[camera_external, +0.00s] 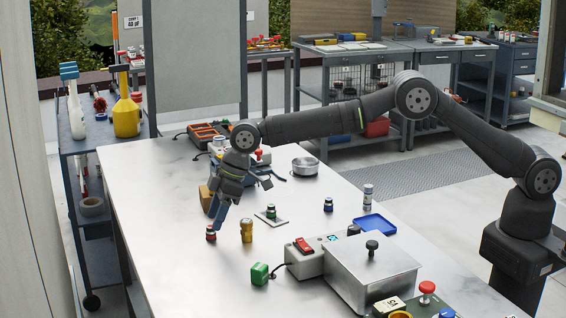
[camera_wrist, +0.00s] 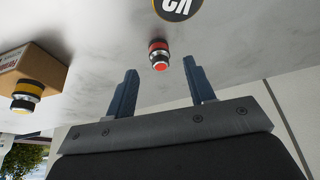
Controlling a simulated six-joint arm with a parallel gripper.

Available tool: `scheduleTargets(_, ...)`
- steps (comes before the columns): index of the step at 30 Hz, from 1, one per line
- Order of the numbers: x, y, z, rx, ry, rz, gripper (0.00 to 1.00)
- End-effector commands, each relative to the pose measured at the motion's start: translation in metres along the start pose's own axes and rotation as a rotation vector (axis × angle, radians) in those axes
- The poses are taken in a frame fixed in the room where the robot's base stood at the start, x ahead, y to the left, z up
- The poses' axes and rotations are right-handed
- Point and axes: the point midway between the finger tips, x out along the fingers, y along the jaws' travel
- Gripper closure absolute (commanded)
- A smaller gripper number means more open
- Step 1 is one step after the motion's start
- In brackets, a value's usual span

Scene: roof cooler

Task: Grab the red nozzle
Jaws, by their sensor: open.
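The red nozzle (camera_external: 211,233) is a small dark piece with a red band, standing upright near the left edge of the metal table (camera_external: 300,200). In the wrist view the red nozzle (camera_wrist: 159,55) shows its red end, just beyond and roughly midway between my fingertips. My gripper (camera_external: 240,203) is tilted down over the left part of the table, its blue-grey fingers spread. In the wrist view my gripper (camera_wrist: 160,68) is open with nothing between the fingers. One finger comes down close above the red nozzle in the external view; contact cannot be told.
A yellow nozzle (camera_external: 247,231) stands right of the red one. A green nozzle (camera_external: 271,212) on a small plate and a blue nozzle (camera_external: 328,204) stand farther right. A cardboard box (camera_wrist: 35,75) shows in the wrist view. A metal box (camera_external: 370,270) sits at the front.

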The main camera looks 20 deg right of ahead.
Motion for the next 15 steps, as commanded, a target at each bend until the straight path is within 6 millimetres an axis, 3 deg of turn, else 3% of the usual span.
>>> scheduleTargets(7,0.032,0.000,-0.003,-0.001,-0.001,0.000,0.51)
scheduleTargets(15,0.038,0.000,-0.003,0.000,0.000,0.000,0.51)
